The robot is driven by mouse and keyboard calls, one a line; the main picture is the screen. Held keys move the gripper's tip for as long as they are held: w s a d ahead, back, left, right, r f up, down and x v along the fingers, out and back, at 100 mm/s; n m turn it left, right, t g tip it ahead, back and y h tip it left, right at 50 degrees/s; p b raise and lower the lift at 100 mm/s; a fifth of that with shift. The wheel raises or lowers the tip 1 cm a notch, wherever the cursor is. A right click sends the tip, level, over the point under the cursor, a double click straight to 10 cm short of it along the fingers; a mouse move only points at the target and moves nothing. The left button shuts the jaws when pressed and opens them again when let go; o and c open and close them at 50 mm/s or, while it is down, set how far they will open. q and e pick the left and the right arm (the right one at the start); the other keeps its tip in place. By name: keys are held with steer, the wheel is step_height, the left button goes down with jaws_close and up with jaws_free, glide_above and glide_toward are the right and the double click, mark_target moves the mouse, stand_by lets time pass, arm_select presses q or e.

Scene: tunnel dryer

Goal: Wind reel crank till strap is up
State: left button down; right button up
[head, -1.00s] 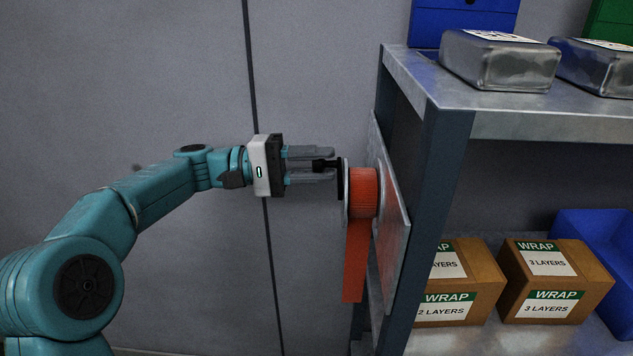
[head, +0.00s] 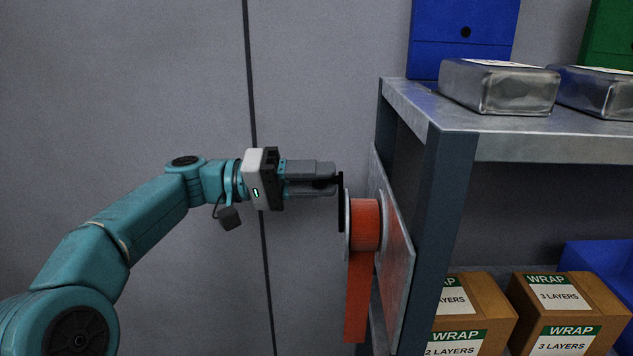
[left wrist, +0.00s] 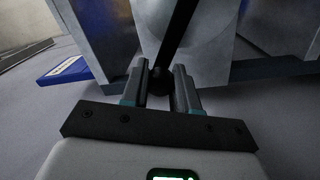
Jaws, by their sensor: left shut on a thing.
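The reel (head: 366,224), wound with orange strap, is mounted on a metal plate on the side of the shelf. The strap (head: 357,300) hangs down below it. The black crank (head: 341,205) stands on the reel's near face, its arm rising from the reel to the handle. My left gripper (head: 325,180) is shut on the crank handle, level with the top of the reel. In the left wrist view the dark handle (left wrist: 158,82) sits between the fingers and the crank arm (left wrist: 178,30) runs upward. My right gripper is not in view.
The shelf unit has a dark post (head: 440,240) just right of the reel. Wrapped silver packs (head: 498,90) and a blue box (head: 463,40) stand on top. Cartons (head: 565,310) sit below. The wall at left is clear.

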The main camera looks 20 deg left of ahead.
arm_select(q)
steer(key=c, duration=0.8)
jaws_free()
steer(key=shift+c, duration=0.2)
steer(key=p+v, duration=0.3)
steer(key=v, duration=1.3)
steer(key=shift+s, duration=0.15)
steer(key=shift+a, duration=0.15)
